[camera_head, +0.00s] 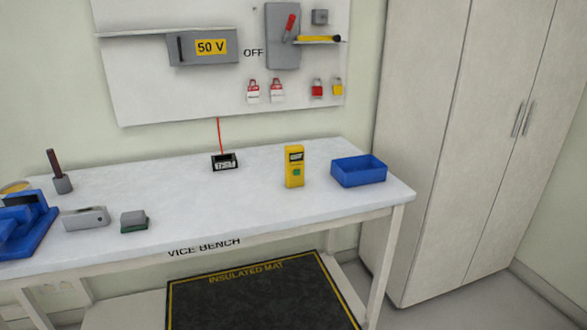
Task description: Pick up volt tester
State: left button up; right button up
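A yellow handheld meter (294,167), which looks like the volt tester, stands upright on the white bench top, right of the middle. It has a dark display at its top and a green patch on its front. Nothing touches it. Neither of my grippers shows in the head view.
A blue open bin (358,171) stands right of the meter. A small black box (224,162) with a red wire is to its left. A blue vice (25,226) and grey blocks lie at the bench's left. The front of the bench top (235,208) is clear.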

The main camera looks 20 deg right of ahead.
aim_at(295, 154)
jog(key=u, duration=0.25)
jog(key=k, duration=0.35)
jog(key=z, duration=1.35)
jog(key=i, duration=1)
jog(key=u, duration=0.35)
jog(key=i, duration=0.9)
jog(key=u, duration=0.7)
